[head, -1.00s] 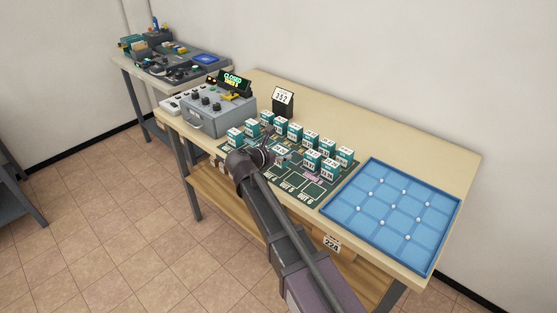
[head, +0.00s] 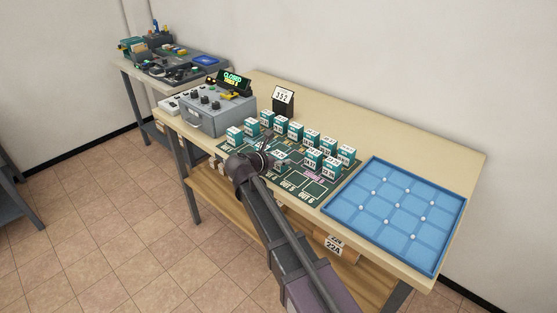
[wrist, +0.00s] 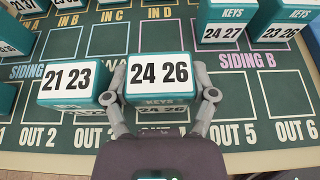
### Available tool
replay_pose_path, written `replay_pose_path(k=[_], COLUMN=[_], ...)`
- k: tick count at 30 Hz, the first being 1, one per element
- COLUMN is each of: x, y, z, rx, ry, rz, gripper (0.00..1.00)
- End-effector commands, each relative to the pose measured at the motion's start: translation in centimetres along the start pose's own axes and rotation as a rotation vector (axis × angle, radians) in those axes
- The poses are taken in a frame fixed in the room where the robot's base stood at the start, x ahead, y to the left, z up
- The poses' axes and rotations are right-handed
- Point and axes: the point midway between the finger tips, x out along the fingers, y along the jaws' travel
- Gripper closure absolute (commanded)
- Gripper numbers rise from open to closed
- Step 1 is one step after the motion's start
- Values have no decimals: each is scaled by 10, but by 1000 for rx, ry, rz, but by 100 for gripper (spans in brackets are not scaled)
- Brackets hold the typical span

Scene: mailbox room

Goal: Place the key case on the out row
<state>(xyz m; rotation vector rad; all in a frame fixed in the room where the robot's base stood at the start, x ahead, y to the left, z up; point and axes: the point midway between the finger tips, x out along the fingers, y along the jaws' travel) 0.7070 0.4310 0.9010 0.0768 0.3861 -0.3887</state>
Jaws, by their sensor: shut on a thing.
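My gripper (wrist: 160,92) is shut on a teal key case with a white label reading 24 26 (wrist: 158,72). One finger is on each side of it. In the wrist view it is in front of the siding lettering, over the front part of the green board (wrist: 110,38), between the OUT 3 and OUT 5 labels. I cannot tell whether the case touches the board.
A key case marked 21 23 (wrist: 65,75) stands close to my left finger. Cases marked 24 27 (wrist: 224,33) and 23 26 (wrist: 284,33) are at the upper right. A blue tray (head: 398,212) lies right of the board. A grey control box (head: 214,112) stands left.

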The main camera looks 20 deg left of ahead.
Motion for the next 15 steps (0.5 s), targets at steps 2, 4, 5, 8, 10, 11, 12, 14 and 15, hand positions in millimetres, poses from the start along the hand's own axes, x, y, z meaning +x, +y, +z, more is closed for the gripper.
replay_pose_path(k=[2,4,5,8,10,11,12,14,15], x=[0,0,0,2,1,1,1,1,1], y=[0,0,0,0,0,0,0,0,0], z=[0,0,0,-3,-2,-2,-2,-2,-2], rx=[0,0,0,0,0,0,0,0,0], ry=[0,0,0,0,0,0,0,0,0], rz=[0,0,0,0,0,0,0,0,0], gripper=[78,78,78,78,15,12,12,12,12])
